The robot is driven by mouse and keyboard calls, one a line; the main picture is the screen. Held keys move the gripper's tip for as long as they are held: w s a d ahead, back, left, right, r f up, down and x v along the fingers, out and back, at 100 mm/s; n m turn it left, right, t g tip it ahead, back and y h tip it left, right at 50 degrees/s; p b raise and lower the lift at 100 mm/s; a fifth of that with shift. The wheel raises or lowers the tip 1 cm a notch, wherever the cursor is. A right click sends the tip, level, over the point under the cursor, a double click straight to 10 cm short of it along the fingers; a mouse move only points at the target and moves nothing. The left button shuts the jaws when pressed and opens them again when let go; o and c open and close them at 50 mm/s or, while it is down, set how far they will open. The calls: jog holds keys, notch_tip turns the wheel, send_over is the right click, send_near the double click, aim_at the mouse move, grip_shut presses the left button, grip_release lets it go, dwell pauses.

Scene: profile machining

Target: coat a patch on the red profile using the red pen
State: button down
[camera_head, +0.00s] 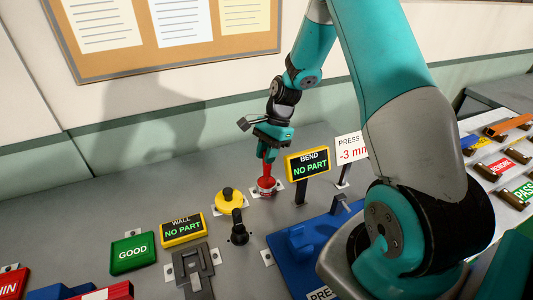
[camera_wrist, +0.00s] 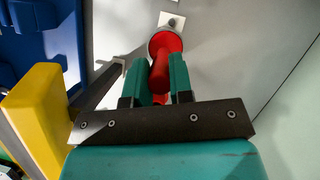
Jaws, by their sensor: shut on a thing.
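My gripper (camera_head: 267,152) is shut on the red pen (camera_head: 267,172), which is upright with its lower end at a red round holder (camera_head: 267,186) on the bench. In the wrist view, my two teal fingers (camera_wrist: 160,82) close on the pen (camera_wrist: 158,68), and the holder's round red rim (camera_wrist: 165,42) lies beyond them. I cannot tell whether the pen's tip is still inside the holder. A red piece (camera_head: 110,291) is cut off at the lower left edge of the head view; I cannot tell whether it is the red profile.
A yellow button (camera_head: 229,200) and a dark lever (camera_head: 238,232) stand left of the pen. The BEND sign (camera_head: 307,164) reads NO PART, as does the WALL sign (camera_head: 183,229). A blue press (camera_head: 300,245) sits in front. Labelled trays (camera_head: 500,165) lie at right.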

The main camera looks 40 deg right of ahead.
jog(key=shift+r+p, duration=2.25)
jog(key=shift+r, duration=0.6)
